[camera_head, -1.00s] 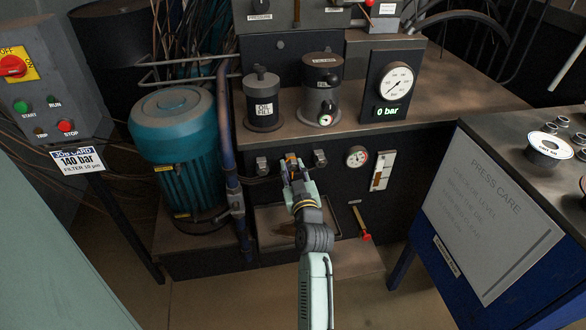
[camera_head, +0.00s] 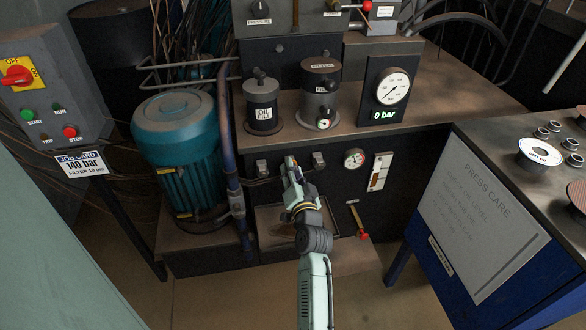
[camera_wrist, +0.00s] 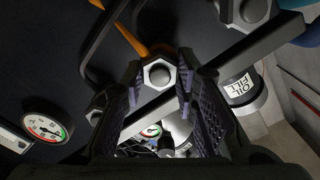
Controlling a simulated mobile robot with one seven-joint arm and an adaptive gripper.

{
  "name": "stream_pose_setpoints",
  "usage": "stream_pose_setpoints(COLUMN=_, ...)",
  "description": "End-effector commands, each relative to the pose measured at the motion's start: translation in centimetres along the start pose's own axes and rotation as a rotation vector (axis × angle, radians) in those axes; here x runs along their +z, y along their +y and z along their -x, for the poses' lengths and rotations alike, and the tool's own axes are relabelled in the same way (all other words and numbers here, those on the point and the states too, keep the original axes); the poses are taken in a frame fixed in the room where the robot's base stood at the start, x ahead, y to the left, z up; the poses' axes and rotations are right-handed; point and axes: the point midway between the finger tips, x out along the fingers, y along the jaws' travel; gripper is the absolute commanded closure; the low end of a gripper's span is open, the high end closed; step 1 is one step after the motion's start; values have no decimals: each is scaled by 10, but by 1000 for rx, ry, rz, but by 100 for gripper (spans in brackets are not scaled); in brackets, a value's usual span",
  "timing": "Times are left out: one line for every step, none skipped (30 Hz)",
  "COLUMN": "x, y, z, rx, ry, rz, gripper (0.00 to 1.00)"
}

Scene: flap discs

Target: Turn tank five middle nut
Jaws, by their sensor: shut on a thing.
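The front of the dark tank carries a row of nut fittings below its top. The left nut (camera_head: 262,168) and the right nut (camera_head: 318,160) show in the head view. The middle nut is hidden there by my gripper (camera_head: 291,165). In the wrist view a silver hex nut (camera_wrist: 159,74) sits between my two ridged fingers (camera_wrist: 160,86). The gripper is shut on this nut, with a finger on either side of it. An orange bar (camera_wrist: 130,40) shows just beyond it.
A teal motor (camera_head: 180,145) and a pipe (camera_head: 232,160) stand left of the arm. A small dial (camera_head: 354,158) and a white level gauge (camera_head: 379,171) are to the right. The display (camera_head: 386,114) reads 0 bar.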

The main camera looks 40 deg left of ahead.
Motion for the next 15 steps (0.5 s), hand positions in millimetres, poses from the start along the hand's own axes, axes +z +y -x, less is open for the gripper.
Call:
stream_pose_setpoints(x=-1, y=0, z=0, rx=2, ry=-1, rz=-30, gripper=100)
stream_pose_setpoints(x=-1, y=0, z=0, rx=2, ry=-1, rz=-47, gripper=100)
stream_pose_setpoints(x=-1, y=0, z=0, rx=2, ry=-1, rz=-70, gripper=100)
stream_pose_setpoints(x=-1, y=0, z=0, rx=2, ry=0, rz=-85, gripper=100)
stream_pose_setpoints(x=-1, y=0, z=0, rx=2, ry=0, rz=-99, gripper=100)
stream_pose_setpoints(x=-1, y=0, z=0, rx=2, ry=0, rz=-117, gripper=100)
stream_pose_setpoints(x=0, y=0, z=0, rx=1, ry=0, rz=-127, gripper=100)
stream_pose_setpoints(x=0, y=1, z=0, rx=2, ry=0, rz=-138, gripper=100)
stream_pose_setpoints(x=0, y=1, z=0, rx=2, ry=0, rz=-151, gripper=100)
stream_pose_setpoints(x=0, y=1, z=0, rx=1, ry=0, rz=-158, gripper=100)
stream_pose_setpoints(x=0, y=1, z=0, rx=1, ry=0, rz=-165, gripper=100)
stream_pose_setpoints(x=0, y=1, z=0, rx=1, ry=0, rz=-173, gripper=100)
stream_pose_setpoints(x=0, y=1, z=0, rx=1, ry=-1, rz=-178, gripper=100)
stream_pose_setpoints(x=0, y=1, z=0, rx=1, ry=-1, rz=-183, gripper=100)
stream_pose_setpoints(x=0, y=1, z=0, rx=1, ry=-1, rz=-187, gripper=100)
